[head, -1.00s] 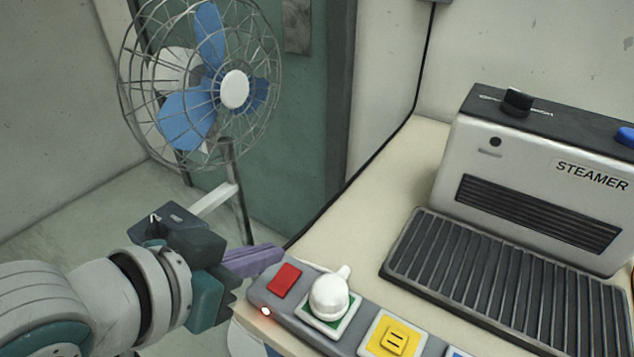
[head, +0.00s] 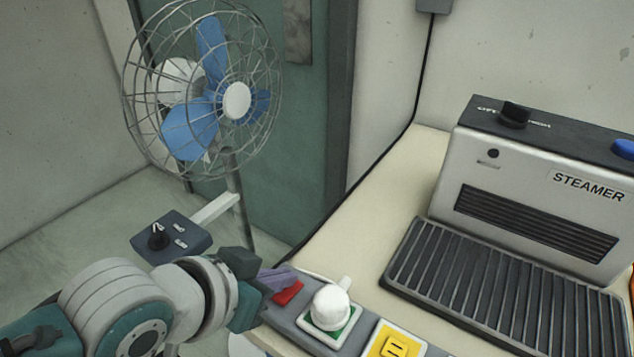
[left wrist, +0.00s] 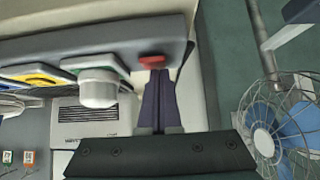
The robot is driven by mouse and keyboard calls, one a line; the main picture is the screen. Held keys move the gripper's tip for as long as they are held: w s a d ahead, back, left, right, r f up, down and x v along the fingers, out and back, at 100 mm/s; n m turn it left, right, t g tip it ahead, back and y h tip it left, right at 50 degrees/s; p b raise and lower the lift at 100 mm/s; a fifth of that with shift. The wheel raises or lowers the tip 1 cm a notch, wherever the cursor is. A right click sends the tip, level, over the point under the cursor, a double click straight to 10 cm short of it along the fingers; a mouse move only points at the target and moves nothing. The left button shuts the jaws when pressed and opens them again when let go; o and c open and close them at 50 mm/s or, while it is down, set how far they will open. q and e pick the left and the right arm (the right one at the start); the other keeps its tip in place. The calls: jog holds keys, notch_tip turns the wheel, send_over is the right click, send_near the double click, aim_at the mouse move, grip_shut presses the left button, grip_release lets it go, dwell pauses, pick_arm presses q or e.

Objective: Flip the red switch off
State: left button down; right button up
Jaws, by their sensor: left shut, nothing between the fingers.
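The red switch (head: 288,293) sits at the left end of a grey power strip (head: 283,322) on the table's near edge. My left gripper (head: 280,277) is shut and empty, its purple fingers over the switch's upper left part and hiding some of it. In the left wrist view the closed fingertips (left wrist: 157,76) are right at the red switch (left wrist: 152,61). I cannot tell whether they press on it. The strip's light, lit red earlier, is hidden behind my gripper now. My right gripper is not in view.
A white plug (head: 331,305) stands in the green socket beside the switch, with a yellow socket (head: 394,343) further right. A steamer (head: 535,190) with a ribbed plate stands on the table. A caged fan (head: 203,95) and its control box (head: 170,236) are behind my left arm.

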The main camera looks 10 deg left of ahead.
pick_arm(q)
jog(key=shift+r+g+p, duration=0.2)
jog(key=shift+g+p, duration=0.2)
jog(key=shift+p, duration=0.05)
jog(key=shift+w+f, duration=0.1)
jog(key=shift+f, duration=0.35)
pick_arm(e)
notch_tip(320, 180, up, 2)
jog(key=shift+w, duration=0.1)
